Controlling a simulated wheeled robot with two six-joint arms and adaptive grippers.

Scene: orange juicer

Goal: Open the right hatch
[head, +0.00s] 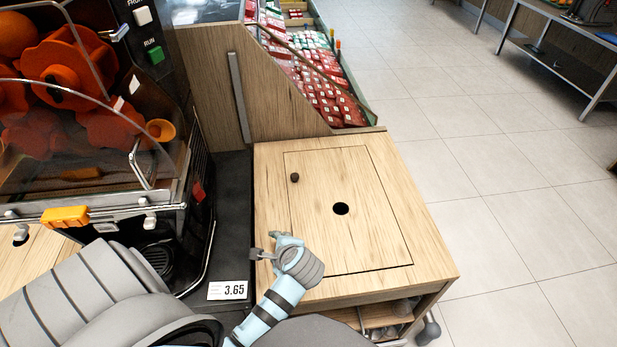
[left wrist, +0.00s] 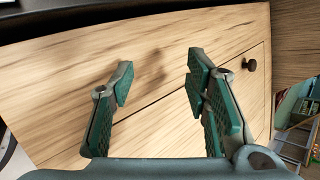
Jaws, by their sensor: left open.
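The right hatch (head: 365,185) is a pale wood panel set flush in the cabinet top, and it lies closed. It has a small dark knob (head: 295,177) near its far left corner and a round black hole (head: 341,209) in the middle. My left gripper (head: 268,247) is over the left front edge of the cabinet top, nearer to me than the knob. In the left wrist view its two green-padded fingers (left wrist: 160,65) are apart with nothing between them. The knob (left wrist: 249,64) shows there to the right of the fingers, clear of them. My right gripper is not in view.
The juicer (head: 75,110) with oranges and an orange tap stands at left. A price tag (head: 228,290) reads 3.65. A wood side panel (head: 215,80) and a display of red packets (head: 325,95) rise behind the cabinet. Tiled floor (head: 510,220) is clear at right.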

